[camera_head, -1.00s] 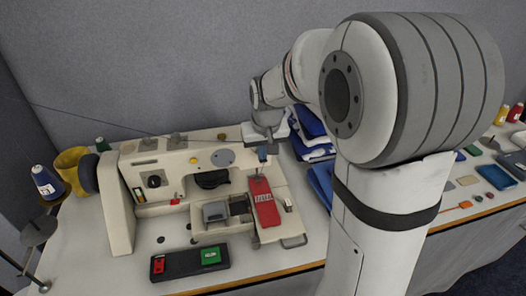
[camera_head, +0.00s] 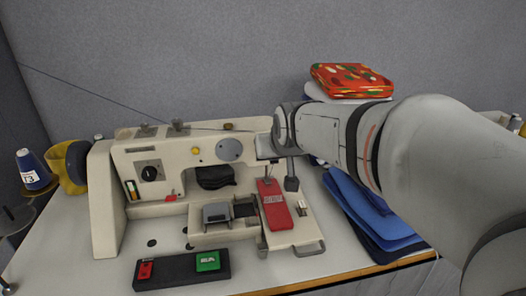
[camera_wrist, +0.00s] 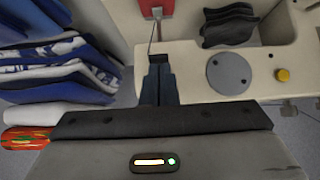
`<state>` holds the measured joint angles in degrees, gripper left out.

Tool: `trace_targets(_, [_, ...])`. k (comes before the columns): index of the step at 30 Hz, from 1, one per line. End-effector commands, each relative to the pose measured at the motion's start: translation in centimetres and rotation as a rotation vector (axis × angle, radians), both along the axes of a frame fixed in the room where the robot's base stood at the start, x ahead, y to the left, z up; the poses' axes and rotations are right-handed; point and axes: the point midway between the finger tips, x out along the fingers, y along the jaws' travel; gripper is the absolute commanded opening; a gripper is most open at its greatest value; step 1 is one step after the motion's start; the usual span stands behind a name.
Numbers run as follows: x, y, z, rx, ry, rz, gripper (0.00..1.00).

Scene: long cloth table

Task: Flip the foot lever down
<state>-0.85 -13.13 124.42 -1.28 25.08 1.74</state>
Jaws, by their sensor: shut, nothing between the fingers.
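The cream sewing machine (camera_head: 150,160) stands on the table, with a red flat piece (camera_head: 273,203) on its bed at the right end. My gripper (camera_head: 291,182) hangs pointing down just right of the machine's head, above the bed. In the wrist view, its dark fingers (camera_wrist: 159,75) are closed together with nothing between them, beside the cream head. A thin metal rod (camera_wrist: 152,38) shows just beyond the fingertips, toward the red piece (camera_wrist: 156,8). I cannot make out the foot lever clearly, or whether the fingers touch it.
Blue folded cloths (camera_head: 372,215) lie right of the machine, with a patterned red-orange cloth (camera_head: 350,80) on a stack behind. A black switch box (camera_head: 180,272) with red and green buttons sits in front. A blue thread spool (camera_head: 33,170) stands at the left.

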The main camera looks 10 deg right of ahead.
Motion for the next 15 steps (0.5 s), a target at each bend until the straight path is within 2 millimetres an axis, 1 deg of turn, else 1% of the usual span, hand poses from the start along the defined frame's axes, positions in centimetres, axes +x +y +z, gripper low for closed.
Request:
trace_targets(1, [-0.1, 0.0, -1.5, 0.000, -0.037, 0.000, 0.00])
trace_targets(5, [-0.2, 0.0, -2.1, -0.001, -0.125, 0.001, 0.00])
trace_targets(6, [-0.2, 0.0, -1.3, -0.001, -0.132, 0.001, 0.00])
trace_targets(7, [-0.2, 0.0, -1.0, -0.001, -0.129, 0.001, 0.00])
trace_targets(15, [-0.1, 0.0, -0.7, 0.000, -0.125, 0.000, 0.00])
